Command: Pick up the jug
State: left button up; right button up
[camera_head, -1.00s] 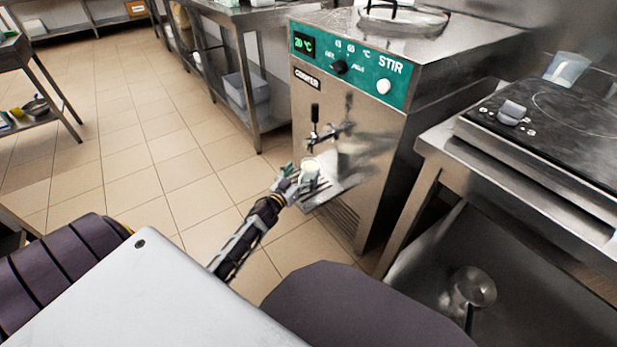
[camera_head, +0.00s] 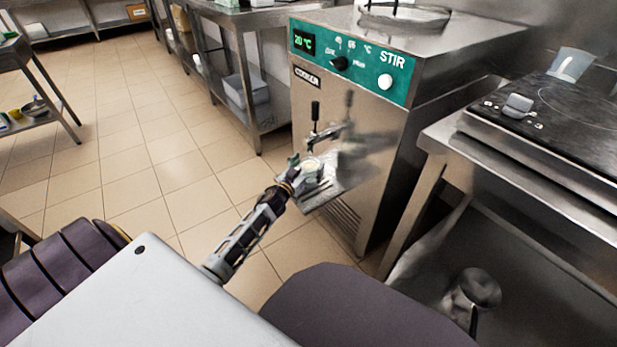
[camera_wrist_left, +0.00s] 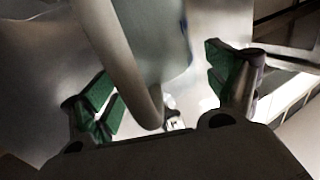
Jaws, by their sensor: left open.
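A small pale jug (camera_head: 312,167) stands on the slotted drip shelf (camera_head: 332,190) at the front of the steel machine, below its tap. My left gripper (camera_head: 300,171) reaches it from the lower left and partly covers it. In the left wrist view, the jug's curved grey handle (camera_wrist_left: 127,62) and pale body (camera_wrist_left: 158,35) lie between the green-padded fingers of my left gripper (camera_wrist_left: 160,90). The fingers are spread wide, with visible gaps on both sides of the handle. My right gripper is not in view.
The machine (camera_head: 345,115) has a green control panel and a black-handled tap (camera_head: 316,125) above the jug. A steel counter with a cooktop (camera_head: 550,110) and a clear container (camera_head: 568,65) stands at right. Tiled floor (camera_head: 150,150) is free at left.

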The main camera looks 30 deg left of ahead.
pick_arm(q)
jog(key=shift+c, duration=0.5)
grip_shut()
jog(key=shift+r, duration=0.25)
